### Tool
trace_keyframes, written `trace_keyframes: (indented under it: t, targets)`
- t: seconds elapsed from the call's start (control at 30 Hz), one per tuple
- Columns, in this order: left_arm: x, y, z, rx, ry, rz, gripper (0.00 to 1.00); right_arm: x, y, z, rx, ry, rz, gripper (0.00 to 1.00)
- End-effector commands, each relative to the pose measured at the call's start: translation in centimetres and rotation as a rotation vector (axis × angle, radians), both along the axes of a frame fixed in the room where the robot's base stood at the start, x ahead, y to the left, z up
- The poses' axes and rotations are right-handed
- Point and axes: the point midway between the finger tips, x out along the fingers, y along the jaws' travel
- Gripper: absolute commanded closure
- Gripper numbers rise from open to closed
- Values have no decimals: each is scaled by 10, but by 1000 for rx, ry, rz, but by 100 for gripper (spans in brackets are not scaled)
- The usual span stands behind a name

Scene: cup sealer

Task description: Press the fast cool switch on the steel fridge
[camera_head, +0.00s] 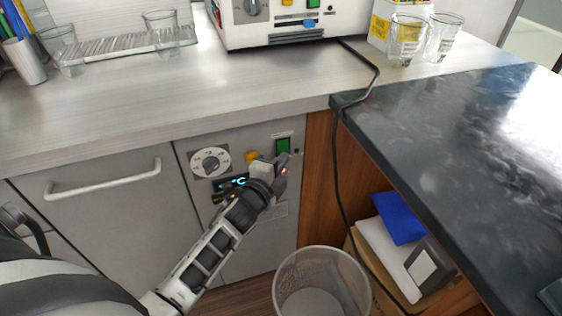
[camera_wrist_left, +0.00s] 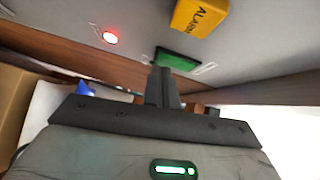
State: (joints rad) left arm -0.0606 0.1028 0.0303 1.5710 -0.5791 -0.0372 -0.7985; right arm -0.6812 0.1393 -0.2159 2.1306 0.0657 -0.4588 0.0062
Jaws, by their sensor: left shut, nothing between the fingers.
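The steel fridge (camera_head: 270,238) is under the counter, with its control panel along the top. A green rocker switch (camera_head: 283,146) is at the panel's right; its small label is unreadable. In the left wrist view the green switch (camera_wrist_left: 178,60) lies just beyond the fingertips. My left gripper (camera_head: 281,165) is shut and empty, right in front of the panel just below the switch. Its closed fingers (camera_wrist_left: 164,75) overlap the switch's near edge in the left wrist view; I cannot tell whether they touch it. My right gripper is not in view.
A yellow alarm button (camera_wrist_left: 199,14) and a lit red lamp (camera_wrist_left: 110,37) are near the switch. A dial (camera_head: 210,162) and a blue display are further left. A wastebasket (camera_head: 321,284) stands below. A black cable (camera_head: 338,180) hangs at the right, beside the dark countertop (camera_head: 440,130).

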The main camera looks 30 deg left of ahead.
Motion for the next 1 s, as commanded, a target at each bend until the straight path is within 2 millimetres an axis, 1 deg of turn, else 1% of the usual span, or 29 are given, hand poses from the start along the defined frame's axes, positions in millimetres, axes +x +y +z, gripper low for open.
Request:
trace_keyframes:
  t: [0.07,0.2,0.23,0.4,0.53,0.67,0.73,0.9,1.0]
  targets:
    - [0,0,-2,4,-4,0,100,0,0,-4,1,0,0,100]
    - [4,4,-10,42,-42,-1,100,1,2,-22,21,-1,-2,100]
    - [4,3,-3,40,-38,-1,100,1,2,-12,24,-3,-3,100]
    - [3,3,-2,39,-36,-1,100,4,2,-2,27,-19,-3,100]
    - [1,-3,-3,37,-36,-3,100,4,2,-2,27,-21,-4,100]
    - [-7,-21,-7,33,-34,-9,100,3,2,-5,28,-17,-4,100]
    - [-14,-34,-10,33,-34,-13,100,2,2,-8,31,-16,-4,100]
    - [-56,-35,-14,38,-30,-12,100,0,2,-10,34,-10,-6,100]
    - [-76,-35,-16,39,-31,-11,100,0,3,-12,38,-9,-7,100]
